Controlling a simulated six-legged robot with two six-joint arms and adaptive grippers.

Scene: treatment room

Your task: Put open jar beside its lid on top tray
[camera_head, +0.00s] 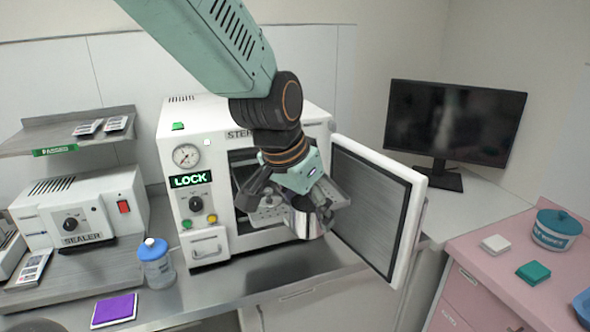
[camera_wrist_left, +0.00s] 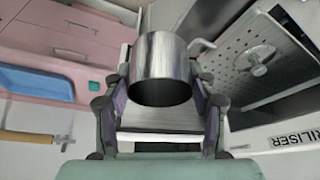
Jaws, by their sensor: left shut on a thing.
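My left gripper (camera_head: 292,207) is shut on a shiny metal jar (camera_head: 308,226) just in front of the open steriliser (camera_head: 222,140). In the left wrist view the jar (camera_wrist_left: 161,62) sits between the two fingers, with its dark open mouth facing the camera. A perforated metal tray (camera_wrist_left: 282,88) lies in the steriliser, right of the jar in that view. A round metal lid with a knob (camera_wrist_left: 258,58) rests on the tray, apart from the jar. In the head view the gripper and arm partly hide the tray.
The steriliser door (camera_head: 385,205) stands open to the right of the gripper. A blue-capped bottle (camera_head: 155,264) and a purple pad (camera_head: 114,309) are on the steel counter. A pink cabinet (camera_head: 500,275) with a blue-lidded tub (camera_head: 556,232) stands at right.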

